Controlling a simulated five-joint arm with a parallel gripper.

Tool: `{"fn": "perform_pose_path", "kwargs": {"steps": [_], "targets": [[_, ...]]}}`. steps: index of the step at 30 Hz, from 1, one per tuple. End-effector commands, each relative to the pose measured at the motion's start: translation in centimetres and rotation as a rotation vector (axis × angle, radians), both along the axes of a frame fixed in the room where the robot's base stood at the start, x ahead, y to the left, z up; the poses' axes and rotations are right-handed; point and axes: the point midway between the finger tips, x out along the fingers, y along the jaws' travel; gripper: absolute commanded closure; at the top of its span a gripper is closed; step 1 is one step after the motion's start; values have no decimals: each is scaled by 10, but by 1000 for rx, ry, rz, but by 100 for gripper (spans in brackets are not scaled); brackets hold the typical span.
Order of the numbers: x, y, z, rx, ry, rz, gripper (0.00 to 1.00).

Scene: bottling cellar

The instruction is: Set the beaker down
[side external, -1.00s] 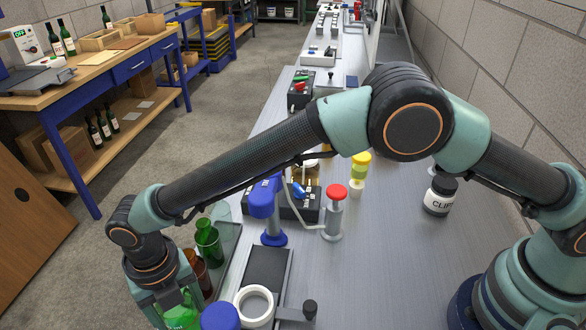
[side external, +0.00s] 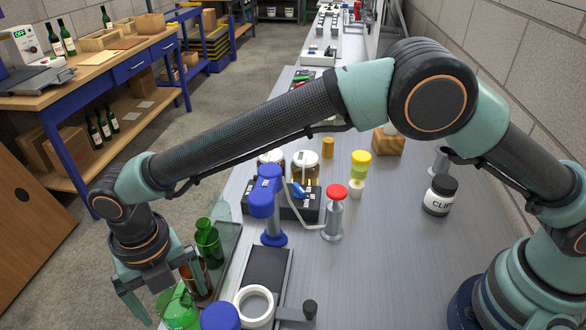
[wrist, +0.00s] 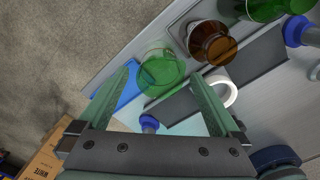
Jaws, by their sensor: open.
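The green glass beaker (side external: 180,311) stands at the front left edge of the bench, at the near end of a row of glassware. In the wrist view the beaker (wrist: 160,72) is seen from above with its round mouth open, just past and between the fingertips. My gripper (side external: 175,300) is open, with a finger to either side above the beaker. In the wrist view nothing is held between the fingers, and a gap shows around the beaker. The base of the beaker is partly hidden in the side view.
A brown glass vessel (side external: 197,282) and a green bottle (side external: 208,243) stand close behind the beaker in a grey tray (side external: 232,247). A white ring (side external: 253,307) and blue-headed stand (side external: 265,205) are to the right. The bench is clear at right centre.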

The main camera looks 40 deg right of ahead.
Motion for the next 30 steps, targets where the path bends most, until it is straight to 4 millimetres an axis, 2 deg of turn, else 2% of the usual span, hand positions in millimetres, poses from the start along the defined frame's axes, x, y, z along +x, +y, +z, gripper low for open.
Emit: {"fn": "perform_pose_path", "kwargs": {"steps": [1,6,9,14,17,20,23,27,30], "targets": [[0,1,13,3,-3,0,1],[1,1,46,3,-3,0,1],[0,1,60,3,-2,0,1],[0,0,74,1,0,-2,1],[6,-8,84,8,-7,-53,1],[20,-30,102,29,-21,-208,1],[37,-69,128,66,-43,-461,1],[52,-134,162,129,-69,-872,1],[54,-181,180,181,-83,-1163,1]]}}
